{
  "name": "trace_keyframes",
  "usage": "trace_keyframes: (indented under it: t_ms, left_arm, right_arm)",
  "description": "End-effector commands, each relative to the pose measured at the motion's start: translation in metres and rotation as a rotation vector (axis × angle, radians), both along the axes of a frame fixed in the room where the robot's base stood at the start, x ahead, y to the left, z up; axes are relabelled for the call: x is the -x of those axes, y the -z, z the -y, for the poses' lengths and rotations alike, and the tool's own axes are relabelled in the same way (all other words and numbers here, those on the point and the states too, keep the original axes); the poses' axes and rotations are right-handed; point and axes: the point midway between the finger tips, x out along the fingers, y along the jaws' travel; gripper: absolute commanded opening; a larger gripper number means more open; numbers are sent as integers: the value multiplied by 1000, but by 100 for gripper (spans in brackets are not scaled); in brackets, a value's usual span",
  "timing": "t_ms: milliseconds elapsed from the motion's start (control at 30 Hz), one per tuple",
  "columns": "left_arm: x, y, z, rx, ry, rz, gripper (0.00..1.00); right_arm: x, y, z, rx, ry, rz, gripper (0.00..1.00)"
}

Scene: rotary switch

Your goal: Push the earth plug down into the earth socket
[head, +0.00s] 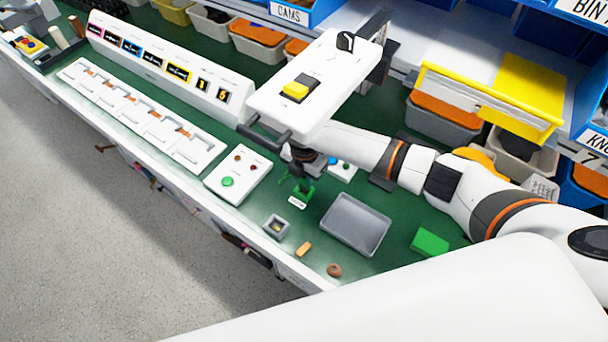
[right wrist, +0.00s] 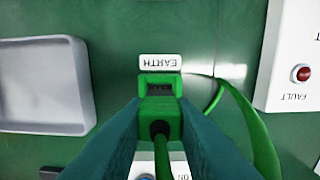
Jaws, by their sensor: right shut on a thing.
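The green earth plug (right wrist: 161,112) is between the two fingers of my right gripper (right wrist: 160,125), with its green cable running back between them. The green earth socket (right wrist: 159,84), with a dark opening, shows just beyond the plug, beside the white EARTH label (right wrist: 160,62). The plug overlaps the near side of the socket in this view; I cannot tell how deep it sits. In the head view my right gripper (head: 303,178) points down at the bench just above the EARTH label (head: 297,203). My left gripper is not in view.
A grey tray (head: 356,224) stands right of the socket, and a white panel with a green button (head: 238,174) stands left. A small grey box (head: 276,227), an orange piece (head: 303,249) and a green block (head: 430,242) lie nearby. A green cable (right wrist: 255,135) loops on the bench.

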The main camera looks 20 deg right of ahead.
Motion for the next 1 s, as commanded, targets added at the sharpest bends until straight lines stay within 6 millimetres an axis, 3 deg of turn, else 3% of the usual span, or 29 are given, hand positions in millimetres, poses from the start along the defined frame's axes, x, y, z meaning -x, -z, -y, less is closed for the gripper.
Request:
trace_keyframes:
  t_ms: [1000]
  left_arm:
    - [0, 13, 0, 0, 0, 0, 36]
  right_arm:
    - [0, 22, 0, -1, -1, 0, 0]
